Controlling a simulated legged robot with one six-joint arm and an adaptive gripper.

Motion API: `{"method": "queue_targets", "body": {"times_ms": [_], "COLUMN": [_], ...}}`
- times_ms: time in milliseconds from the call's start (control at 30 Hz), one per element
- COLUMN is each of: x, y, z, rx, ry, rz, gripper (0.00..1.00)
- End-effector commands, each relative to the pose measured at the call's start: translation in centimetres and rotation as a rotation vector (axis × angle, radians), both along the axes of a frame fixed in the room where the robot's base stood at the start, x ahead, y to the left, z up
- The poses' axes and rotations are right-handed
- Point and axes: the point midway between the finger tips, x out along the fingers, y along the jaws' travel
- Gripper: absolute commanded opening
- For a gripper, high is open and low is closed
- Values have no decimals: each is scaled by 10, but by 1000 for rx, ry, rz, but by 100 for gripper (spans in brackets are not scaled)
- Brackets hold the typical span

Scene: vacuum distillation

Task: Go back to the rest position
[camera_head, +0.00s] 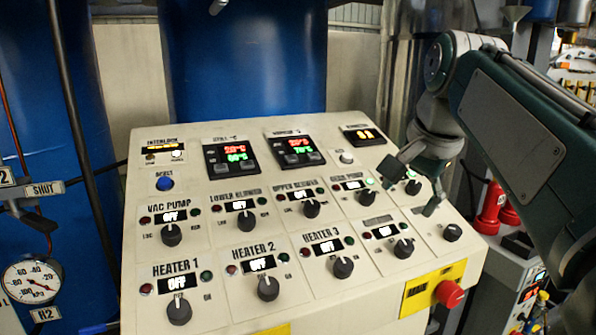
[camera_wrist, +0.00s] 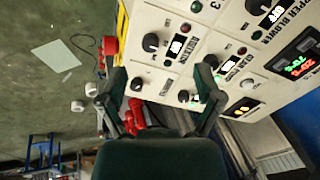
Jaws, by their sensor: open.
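My gripper (camera_head: 413,187) is open and empty at the right side of the slanted control panel (camera_head: 222,294) in the head view. Its two fingers are spread in front of the panel's right-hand knobs, and I cannot tell whether they touch it. In the wrist view the gripper (camera_wrist: 162,80) also shows open, with a knob (camera_wrist: 183,96) between its fingers but not visibly gripped. The arm comes in from the right and hides part of the panel's right edge.
The panel carries several black knobs, a blue reset button (camera_head: 165,183) and a red button (camera_head: 449,294) at its lower right. Blue tanks (camera_head: 245,60) stand behind. A pressure gauge (camera_head: 33,282) is at left. Red objects (camera_head: 489,207) stand right of the panel. Open floor (camera_wrist: 40,100) shows in the wrist view.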

Motion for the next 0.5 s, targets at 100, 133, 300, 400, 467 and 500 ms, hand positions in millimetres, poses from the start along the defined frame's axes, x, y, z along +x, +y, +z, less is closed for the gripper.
{"method": "queue_targets", "body": {"times_ms": [100, 133, 300, 400, 467, 500], "x": [-9, -12, -29, -44, -56, -64], "y": [1, 2, 3, 5, 6, 6], "z": [-9, -12, -32, -50, -65, -76], "rx": [-18, -25, -67, -101, -128, -148], "ry": [-10, -13, -36, -53, -67, -76], "rz": [36, 46, 122, 185, 234, 268], "gripper": [84, 84, 84, 84, 84, 84]}}
